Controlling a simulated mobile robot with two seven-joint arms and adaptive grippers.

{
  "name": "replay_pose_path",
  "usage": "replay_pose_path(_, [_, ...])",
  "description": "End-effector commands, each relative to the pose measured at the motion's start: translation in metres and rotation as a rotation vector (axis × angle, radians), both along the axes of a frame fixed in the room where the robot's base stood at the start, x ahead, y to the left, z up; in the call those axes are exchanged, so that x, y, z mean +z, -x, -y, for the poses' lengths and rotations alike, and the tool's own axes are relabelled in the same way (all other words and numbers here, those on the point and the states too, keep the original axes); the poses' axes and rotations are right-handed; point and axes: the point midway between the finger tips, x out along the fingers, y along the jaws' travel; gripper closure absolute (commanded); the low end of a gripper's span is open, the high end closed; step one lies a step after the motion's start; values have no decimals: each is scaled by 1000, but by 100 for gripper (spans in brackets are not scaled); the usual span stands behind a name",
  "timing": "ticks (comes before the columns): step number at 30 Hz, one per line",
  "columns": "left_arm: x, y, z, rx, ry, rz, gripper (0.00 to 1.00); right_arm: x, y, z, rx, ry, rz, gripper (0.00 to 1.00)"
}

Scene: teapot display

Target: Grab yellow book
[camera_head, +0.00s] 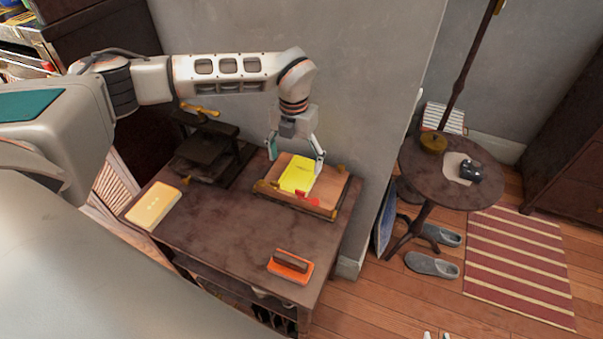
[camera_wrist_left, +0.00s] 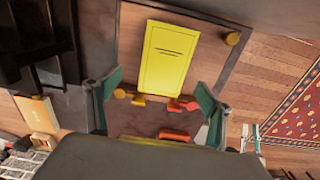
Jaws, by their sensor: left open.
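The yellow book (camera_head: 299,174) lies flat in a shallow wooden tray (camera_head: 328,191) on the dark table, in the head view. It also shows in the left wrist view (camera_wrist_left: 166,56), upper middle, with dark print lines on its cover. My left gripper (camera_head: 296,157) is open and empty above the tray, with its fingers at either side of the book's far end in the head view. In the left wrist view its fingers (camera_wrist_left: 158,106) are spread below the book; I see no contact. Two small pale tips at the head view's bottom edge may be my right gripper (camera_head: 436,335).
A red piece (camera_head: 307,197) lies by the book's near end. A dark press (camera_head: 207,150) stands left of the tray. A cream book (camera_head: 154,205) and an orange stamp-like block (camera_head: 290,266) lie on the dark table (camera_head: 222,230), whose middle is clear. A round side table (camera_head: 420,175) stands right.

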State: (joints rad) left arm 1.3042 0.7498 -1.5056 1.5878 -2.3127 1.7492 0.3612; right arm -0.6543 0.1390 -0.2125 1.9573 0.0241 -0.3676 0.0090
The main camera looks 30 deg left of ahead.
Motion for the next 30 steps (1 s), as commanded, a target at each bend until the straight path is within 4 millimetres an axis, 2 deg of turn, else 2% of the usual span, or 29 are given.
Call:
replay_pose_path(12, [-50, 7, 8, 0, 0, 0, 19, 8, -4, -1, 0, -1, 10, 78])
replay_pose_path(15, [-57, 6, 8, 0, 0, 0, 19, 10, -6, -1, 0, -2, 15, 78])
replay_pose_path(22, [-57, 6, 8, 0, 1, 1, 19, 11, -7, -1, 0, -3, 17, 78])
replay_pose_path(23, [-57, 6, 8, 0, 1, 1, 25, 11, -7, -1, 0, -3, 17, 78])
replay_pose_path(27, [-57, 6, 8, 0, 0, 1, 61, 10, -6, -1, 0, -2, 15, 78])
replay_pose_path(30, [-57, 6, 8, 0, 1, 1, 64, 9, -6, 0, 0, -2, 13, 78])
